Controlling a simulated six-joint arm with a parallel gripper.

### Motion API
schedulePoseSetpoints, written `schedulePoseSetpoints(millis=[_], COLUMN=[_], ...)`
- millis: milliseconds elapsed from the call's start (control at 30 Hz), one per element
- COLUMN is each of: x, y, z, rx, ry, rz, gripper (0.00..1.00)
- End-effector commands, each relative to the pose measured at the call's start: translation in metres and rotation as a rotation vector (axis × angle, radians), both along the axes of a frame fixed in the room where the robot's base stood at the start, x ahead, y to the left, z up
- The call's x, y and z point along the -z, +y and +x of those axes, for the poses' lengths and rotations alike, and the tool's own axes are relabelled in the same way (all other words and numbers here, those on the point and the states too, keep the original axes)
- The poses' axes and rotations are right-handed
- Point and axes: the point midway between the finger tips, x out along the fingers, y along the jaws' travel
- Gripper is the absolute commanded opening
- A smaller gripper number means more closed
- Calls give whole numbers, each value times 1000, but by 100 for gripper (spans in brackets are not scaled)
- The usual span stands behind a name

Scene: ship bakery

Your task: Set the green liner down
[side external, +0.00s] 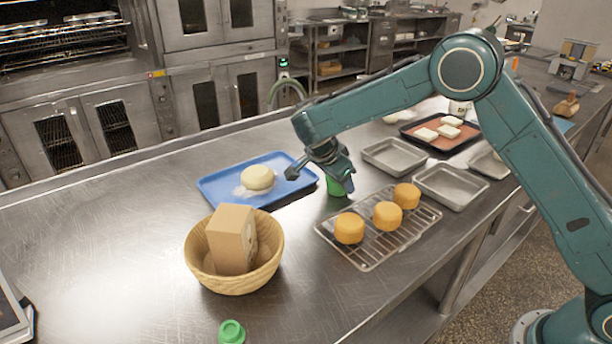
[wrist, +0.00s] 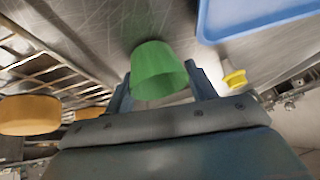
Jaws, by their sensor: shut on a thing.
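The green liner (side external: 335,187) is a small green cup. It shows large in the wrist view (wrist: 158,68), between the two fingers of my gripper (wrist: 161,84). My gripper (side external: 338,174) is shut on it and points down, between the blue tray and the wire rack. The liner is at or just above the steel counter (side external: 120,235); I cannot tell whether it touches. The fingers partly hide it in the side view.
A blue tray (side external: 215,190) with a pale dough round (side external: 257,177) lies left of my gripper. A wire rack (side external: 374,258) with orange cakes stands close on the right. A basket (side external: 237,284) holds a cardboard box (side external: 230,239). Another green object (side external: 231,332) stands at the front.

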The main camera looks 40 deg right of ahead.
Motion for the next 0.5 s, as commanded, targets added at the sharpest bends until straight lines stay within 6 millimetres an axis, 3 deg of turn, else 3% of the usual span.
schedulePoseSetpoints(millis=[333,467,500], x=[3,3,3], y=[0,0,0], z=[0,0,0], rx=[0,0,0], ry=[0,0,0], rz=[0,0,0], gripper=[48,77,78])
